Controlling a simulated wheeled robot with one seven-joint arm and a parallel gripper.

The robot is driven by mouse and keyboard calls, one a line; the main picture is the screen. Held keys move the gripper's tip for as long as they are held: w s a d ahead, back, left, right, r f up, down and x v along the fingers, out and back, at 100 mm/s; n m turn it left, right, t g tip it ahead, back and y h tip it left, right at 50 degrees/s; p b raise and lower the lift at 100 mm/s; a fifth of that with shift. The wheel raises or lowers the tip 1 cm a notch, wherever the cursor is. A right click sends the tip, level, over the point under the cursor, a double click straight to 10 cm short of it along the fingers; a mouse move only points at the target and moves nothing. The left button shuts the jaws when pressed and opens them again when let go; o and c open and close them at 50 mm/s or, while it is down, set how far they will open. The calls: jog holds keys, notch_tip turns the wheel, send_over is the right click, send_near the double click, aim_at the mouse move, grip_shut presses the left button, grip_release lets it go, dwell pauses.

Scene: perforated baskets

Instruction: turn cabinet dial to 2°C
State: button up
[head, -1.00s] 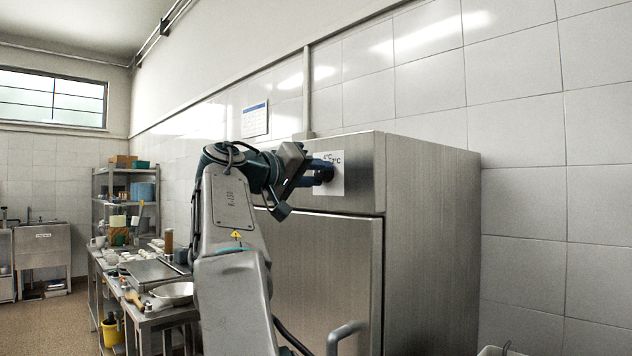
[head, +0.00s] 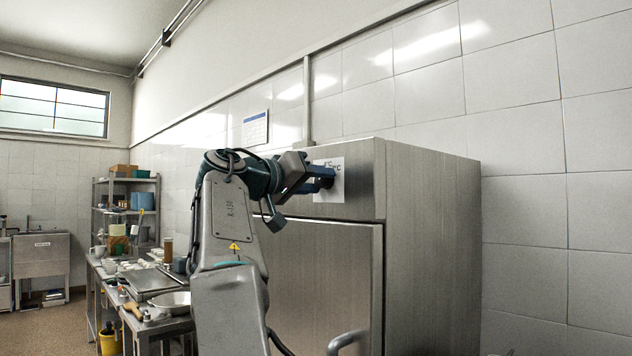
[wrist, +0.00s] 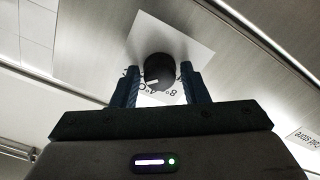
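The cabinet (head: 435,230) is a tall stainless steel unit against the tiled wall. A white label plate (head: 333,194) with printed temperatures is on its upper front panel. In the wrist view, the black round dial (wrist: 158,68) sits on this white plate (wrist: 185,40). A short white mark shows on the dial's lower left, near the "4°" print; "8°" is beside it. My gripper (head: 326,178) is at the plate. In the wrist view, my gripper's (wrist: 160,88) two dark fingers stand either side of the dial, with narrow gaps. Other print is partly hidden by the fingers.
A steel cabinet door (head: 325,270) with a curved handle (head: 347,340) is below the dial panel. A worktable (head: 165,325) with bowls and trays stands left of my arm. A shelf rack (head: 98,205) is farther back. A paper notice (head: 255,128) hangs on the wall.

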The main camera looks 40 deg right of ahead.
jog(key=shift+o, duration=0.5)
jog(key=s+a+b, duration=0.1)
jog(key=a+b, duration=0.1)
jog(key=a, duration=1.2)
jog(key=shift+d, duration=0.15)
